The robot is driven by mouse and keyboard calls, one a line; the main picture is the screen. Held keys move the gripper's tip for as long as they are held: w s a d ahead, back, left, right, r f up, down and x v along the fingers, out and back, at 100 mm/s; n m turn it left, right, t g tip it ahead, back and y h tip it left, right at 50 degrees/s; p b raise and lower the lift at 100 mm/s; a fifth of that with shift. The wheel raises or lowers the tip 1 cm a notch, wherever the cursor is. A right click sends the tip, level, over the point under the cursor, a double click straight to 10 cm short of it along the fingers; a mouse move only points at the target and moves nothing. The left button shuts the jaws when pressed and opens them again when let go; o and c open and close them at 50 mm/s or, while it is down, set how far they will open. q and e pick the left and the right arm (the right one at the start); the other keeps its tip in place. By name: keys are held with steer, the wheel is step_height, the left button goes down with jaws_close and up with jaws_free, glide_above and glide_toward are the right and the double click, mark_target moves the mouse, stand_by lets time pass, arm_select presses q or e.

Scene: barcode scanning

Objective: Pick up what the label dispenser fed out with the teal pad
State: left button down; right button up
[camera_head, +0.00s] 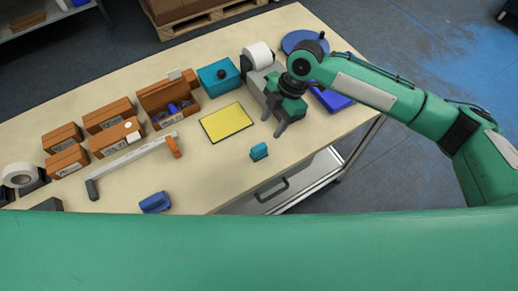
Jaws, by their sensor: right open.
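The label dispenser (258,80) is grey with a white roll on top and stands near the right end of the table, partly hidden behind my right gripper. I cannot make out a fed-out label; the gripper covers part of that area. A small teal block (259,152), which looks like the teal pad, lies near the table's front edge. My right gripper (272,126) is open, fingers pointing down, in front of the dispenser and above and to the right of the teal block in the picture, apart from it. My left gripper is out of view.
A yellow pad (227,122) lies mid-table, with a teal box with a black knob (218,77) behind it. Brown cartons (116,138), an open box (168,98), a white bar with an orange end (135,156) and a blue device (155,202) are left. A blue tray (334,99) is right.

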mark_target(259, 147)
steer(key=p+x, duration=0.1)
steer(key=x, duration=0.5)
steer(key=shift+a, duration=0.1)
steer(key=p+x, duration=0.3)
steer(key=x, duration=0.1)
steer(key=shift+s+a+f, duration=0.15)
steer(key=shift+a+f, duration=0.1)
steer(key=shift+f, duration=0.3)
steer(key=shift+c, duration=0.5)
jaws_close()
